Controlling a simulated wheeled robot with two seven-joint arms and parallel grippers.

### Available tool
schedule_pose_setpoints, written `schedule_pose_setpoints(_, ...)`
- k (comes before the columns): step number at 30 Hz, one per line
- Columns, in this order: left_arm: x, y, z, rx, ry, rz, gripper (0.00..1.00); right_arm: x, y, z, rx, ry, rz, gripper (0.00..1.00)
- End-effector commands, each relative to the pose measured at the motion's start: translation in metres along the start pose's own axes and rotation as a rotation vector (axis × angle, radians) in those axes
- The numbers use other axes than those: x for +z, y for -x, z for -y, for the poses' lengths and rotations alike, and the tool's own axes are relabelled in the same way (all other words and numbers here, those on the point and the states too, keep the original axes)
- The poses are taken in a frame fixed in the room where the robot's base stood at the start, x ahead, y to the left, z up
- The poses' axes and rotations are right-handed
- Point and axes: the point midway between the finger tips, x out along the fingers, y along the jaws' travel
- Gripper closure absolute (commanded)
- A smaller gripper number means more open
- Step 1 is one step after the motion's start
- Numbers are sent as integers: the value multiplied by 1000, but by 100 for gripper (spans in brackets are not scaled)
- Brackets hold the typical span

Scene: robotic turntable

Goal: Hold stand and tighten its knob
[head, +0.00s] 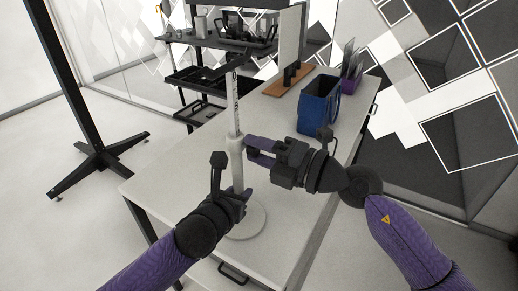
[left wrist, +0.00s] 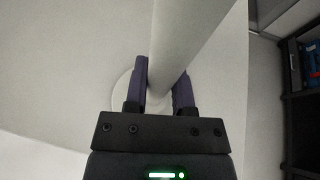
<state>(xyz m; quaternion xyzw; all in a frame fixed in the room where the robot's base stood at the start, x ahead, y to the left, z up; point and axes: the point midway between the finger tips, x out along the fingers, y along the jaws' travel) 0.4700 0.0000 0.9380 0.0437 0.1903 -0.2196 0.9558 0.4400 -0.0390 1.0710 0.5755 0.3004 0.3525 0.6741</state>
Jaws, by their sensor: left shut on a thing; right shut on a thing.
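The stand is a white upright pole (head: 238,170) on a round white base (head: 246,222), on the table's near part. A thinner rod with dark markings rises from a wider collar (head: 235,142). My left gripper (head: 238,193) is shut on the lower pole, just above the base. The left wrist view shows its purple fingers (left wrist: 161,75) on either side of the pole (left wrist: 178,42). My right gripper (head: 250,147) comes from the right and is shut at the collar's height, beside the pole. The knob is hidden between its fingers.
The white table (head: 180,165) is clear left of the stand. A blue bin (head: 319,103), a wooden board (head: 288,80) with a white panel, and a purple holder (head: 351,85) stand farther back. A dark shelf rack (head: 215,42) is behind the table.

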Motion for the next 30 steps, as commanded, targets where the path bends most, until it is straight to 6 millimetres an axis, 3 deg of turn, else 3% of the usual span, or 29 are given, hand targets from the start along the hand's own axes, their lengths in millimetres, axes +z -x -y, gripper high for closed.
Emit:
schedule_pose_setpoints(17, 0, 0, 0, 0, 0, -1, 100, 1, 0, 1, -3, -27, 2, 100)
schedule_pose_setpoints(18, 0, 0, 0, 0, 0, -1, 100, 1, 0, 1, -3, -26, 2, 49)
schedule_pose_setpoints(21, 0, 0, 0, 0, 0, -1, 100, 0, 0, 1, -3, -26, 2, 28)
schedule_pose_setpoints(22, 0, 0, 0, 0, 0, -1, 100, 0, 0, 1, -2, -26, 1, 22)
schedule_pose_setpoints(30, 0, 0, 0, 1, 0, -1, 100, 0, 1, 1, -2, -26, 1, 22)
